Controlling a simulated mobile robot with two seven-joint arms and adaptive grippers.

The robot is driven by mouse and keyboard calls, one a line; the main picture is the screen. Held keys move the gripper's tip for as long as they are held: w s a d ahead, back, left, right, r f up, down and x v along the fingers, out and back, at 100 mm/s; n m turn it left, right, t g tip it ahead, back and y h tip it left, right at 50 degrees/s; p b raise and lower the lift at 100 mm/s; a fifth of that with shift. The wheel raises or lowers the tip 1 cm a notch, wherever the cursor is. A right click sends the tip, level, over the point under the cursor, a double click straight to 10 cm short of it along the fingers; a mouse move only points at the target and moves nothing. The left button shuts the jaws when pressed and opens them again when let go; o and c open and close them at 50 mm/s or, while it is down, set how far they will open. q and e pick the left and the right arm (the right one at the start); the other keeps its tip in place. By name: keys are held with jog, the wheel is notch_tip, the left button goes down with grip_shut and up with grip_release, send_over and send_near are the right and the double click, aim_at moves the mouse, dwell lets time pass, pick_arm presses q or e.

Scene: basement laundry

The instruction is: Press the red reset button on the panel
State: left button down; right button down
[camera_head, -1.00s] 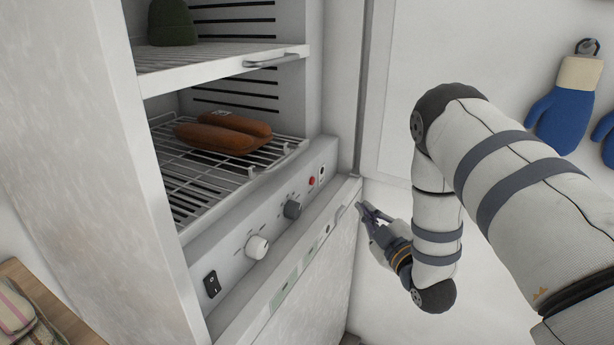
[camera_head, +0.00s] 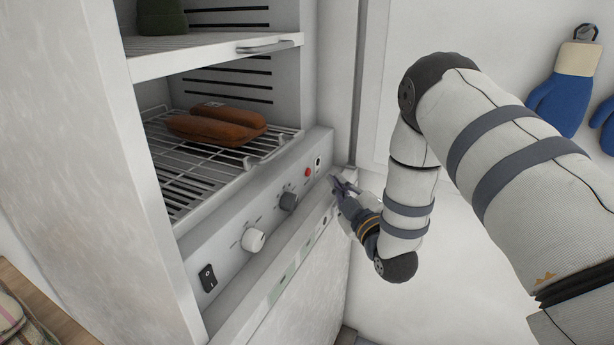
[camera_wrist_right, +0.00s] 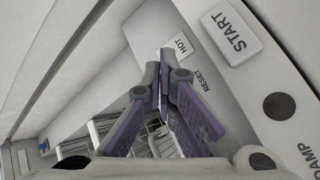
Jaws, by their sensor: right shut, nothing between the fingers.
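The red reset button (camera_head: 308,172) is a small red dot near the right end of the cabinet's sloped grey control panel (camera_head: 228,218) in the head view. My right gripper (camera_head: 334,181) is shut and empty. Its tips are just right of the red button and slightly lower in the picture; I see no contact. In the right wrist view the purple-grey fingers (camera_wrist_right: 160,72) point towards the panel beside the printed RESET label (camera_wrist_right: 203,80). The red button does not show there. My left gripper is not in view.
The panel also has a white knob (camera_head: 253,240), a dark knob (camera_head: 288,201) and a black rocker switch (camera_head: 208,278). Above it, a wire rack (camera_head: 190,184) holds brown shoe-like items (camera_head: 217,126). A START button (camera_wrist_right: 231,34) is close to the fingers. Blue gloves (camera_head: 563,100) hang at right.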

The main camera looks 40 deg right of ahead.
aim_at(308, 173)
jog(key=shift+w+a, duration=0.35)
jog(key=shift+w, duration=0.3)
jog(key=shift+w+a, duration=0.3)
jog(key=shift+w, duration=0.35)
dwell(0.5)
jog(key=shift+w+a, duration=0.2)
jog(key=shift+w, duration=0.15)
jog(key=shift+w+a, duration=0.2)
jog(key=shift+w, duration=0.15)
dwell(0.5)
jog(key=shift+s+d+r, duration=0.15)
jog(key=shift+s+d, duration=0.15)
jog(key=shift+s, duration=0.25)
jog(key=shift+s+d, duration=0.1)
jog(key=shift+s, duration=0.05)
jog(key=shift+p, duration=0.3)
